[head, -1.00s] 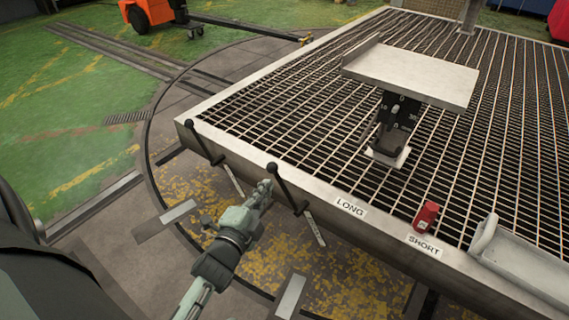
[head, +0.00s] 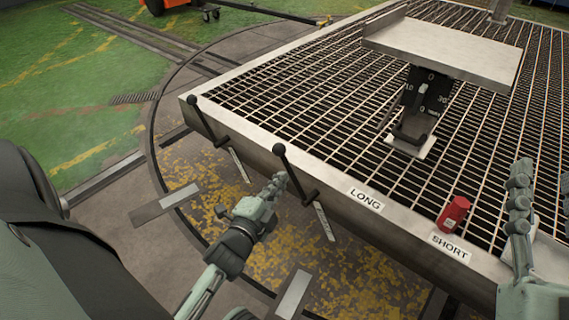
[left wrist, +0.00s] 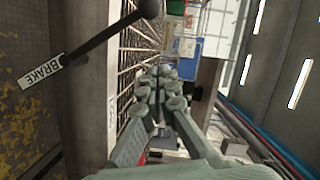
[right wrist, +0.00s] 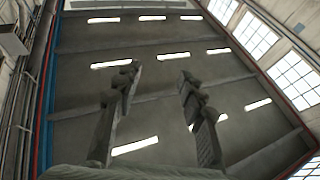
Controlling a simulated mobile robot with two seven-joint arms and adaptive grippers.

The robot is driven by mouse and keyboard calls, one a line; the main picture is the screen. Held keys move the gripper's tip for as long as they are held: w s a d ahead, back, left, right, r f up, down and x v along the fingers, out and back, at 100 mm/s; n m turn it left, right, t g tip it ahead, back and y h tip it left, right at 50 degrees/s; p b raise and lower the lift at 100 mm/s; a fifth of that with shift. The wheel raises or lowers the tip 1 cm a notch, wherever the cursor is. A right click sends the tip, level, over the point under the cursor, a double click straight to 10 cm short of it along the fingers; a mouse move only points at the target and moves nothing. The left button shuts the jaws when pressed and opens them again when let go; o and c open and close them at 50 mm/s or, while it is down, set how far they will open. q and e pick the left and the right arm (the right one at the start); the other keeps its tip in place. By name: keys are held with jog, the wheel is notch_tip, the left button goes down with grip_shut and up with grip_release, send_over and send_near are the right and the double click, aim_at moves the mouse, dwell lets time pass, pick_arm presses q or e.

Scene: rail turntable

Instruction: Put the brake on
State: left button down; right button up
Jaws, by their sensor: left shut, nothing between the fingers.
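Two black levers with ball knobs stand at the near edge of the turntable deck: a left lever (head: 207,122) and a right lever (head: 294,170). In the left wrist view a lever (left wrist: 97,36) crosses the upper left, beside a white plate reading BRAKE (left wrist: 40,70). Pale plates below both levers are unreadable in the head view. My left gripper (head: 279,183) is shut and empty, close beside the right lever; contact cannot be told. Its closed fingers (left wrist: 157,82) show in the left wrist view. My right gripper (right wrist: 159,72) is open and empty, pointing towards the ceiling.
The grating deck (head: 330,85) has a raised metal rim. A red object (head: 453,213) stands between the LONG label (head: 366,199) and SHORT label (head: 451,248). A metal stand with a sloped top (head: 440,50) rises from the deck.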

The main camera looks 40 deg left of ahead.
aim_at(284, 156)
pick_arm(q)
jog(key=shift+f, duration=0.15)
pick_arm(e)
jog(key=shift+s+r+t, duration=0.4)
jog(key=shift+r, duration=0.4)
pick_arm(q)
jog(key=shift+w, duration=0.1)
jog(key=shift+w+a+f+b, duration=0.4)
jog(key=shift+w+a, duration=0.55)
jog(key=shift+w, duration=0.65)
jog(key=shift+w+a+f+b, duration=0.35)
jog(key=shift+w+a, duration=0.6)
jog(key=shift+w, duration=0.7)
jog(key=shift+w+a+f+b, duration=0.4)
jog(key=shift+w+a, duration=0.55)
jog(key=shift+w, duration=0.65)
pick_arm(e)
jog(key=shift+s+d+r+t+y, duration=0.15)
jog(key=shift+s+d+r+t, duration=0.1)
jog(key=shift+s+r+t, duration=0.25)
jog(key=shift+s+d+r+t+y, duration=0.2)
jog(key=shift+s+d+r+t, duration=0.1)
jog(key=shift+r+t, duration=0.35)
jog(key=shift+s+d+r+t+y, duration=0.15)
jog(key=shift+s+d+r+t, duration=0.1)
jog(key=shift+s+r+t, duration=0.25)
pick_arm(q)
jog(key=shift+a, duration=0.1)
pick_arm(e)
jog(key=shift+w, duration=0.15)
